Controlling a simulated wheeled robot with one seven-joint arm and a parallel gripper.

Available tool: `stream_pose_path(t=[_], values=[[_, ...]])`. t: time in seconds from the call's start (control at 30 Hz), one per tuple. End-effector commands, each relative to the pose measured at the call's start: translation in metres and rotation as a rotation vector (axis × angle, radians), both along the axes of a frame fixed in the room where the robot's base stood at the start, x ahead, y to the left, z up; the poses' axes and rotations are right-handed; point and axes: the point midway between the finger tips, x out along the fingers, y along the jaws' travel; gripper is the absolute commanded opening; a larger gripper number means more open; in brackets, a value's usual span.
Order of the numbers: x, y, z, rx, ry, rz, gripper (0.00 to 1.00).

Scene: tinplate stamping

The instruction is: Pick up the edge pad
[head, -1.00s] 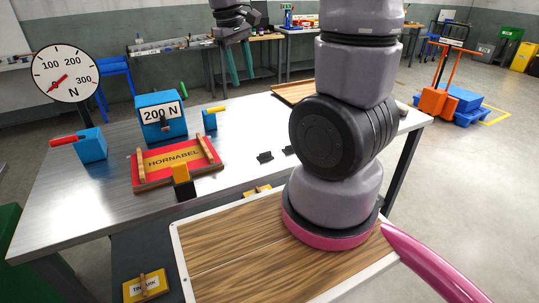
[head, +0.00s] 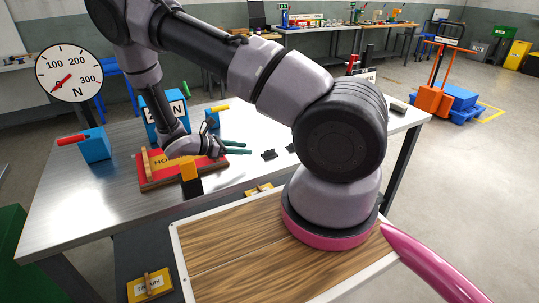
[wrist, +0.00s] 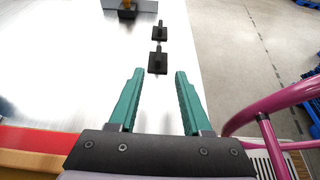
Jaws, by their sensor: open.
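Two small black pads with upright tabs lie on the steel table; I cannot tell for sure which is the edge pad. The nearer black pad (head: 269,154) is right of my gripper (head: 247,148) in the head view, and the farther black pad (head: 291,148) is partly hidden by my arm. In the wrist view, the nearer pad (wrist: 158,64) is just beyond the tips of my gripper (wrist: 159,73), roughly centred between them. The farther pad (wrist: 159,33) lies straight behind it. My gripper's teal fingers are open and empty, and touch neither pad.
A red panel (head: 150,181) on the steel table (head: 75,200) lies under my wrist, with an orange-and-black block (head: 190,178) at its front. Blue blocks, one here (head: 95,146), and a round gauge (head: 69,72) stand left. Bare metal surrounds the pads.

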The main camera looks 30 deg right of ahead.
Motion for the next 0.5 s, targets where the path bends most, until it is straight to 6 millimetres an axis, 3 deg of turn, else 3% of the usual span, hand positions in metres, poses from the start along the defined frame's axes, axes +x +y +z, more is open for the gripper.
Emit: stream_pose_path(t=[0.3,0.5], values=[[0.001,-0.044,-0.019,-0.004,0.005,0.001,0.49],[0.002,-0.053,-0.024,-0.004,0.004,0.001,0.49]])
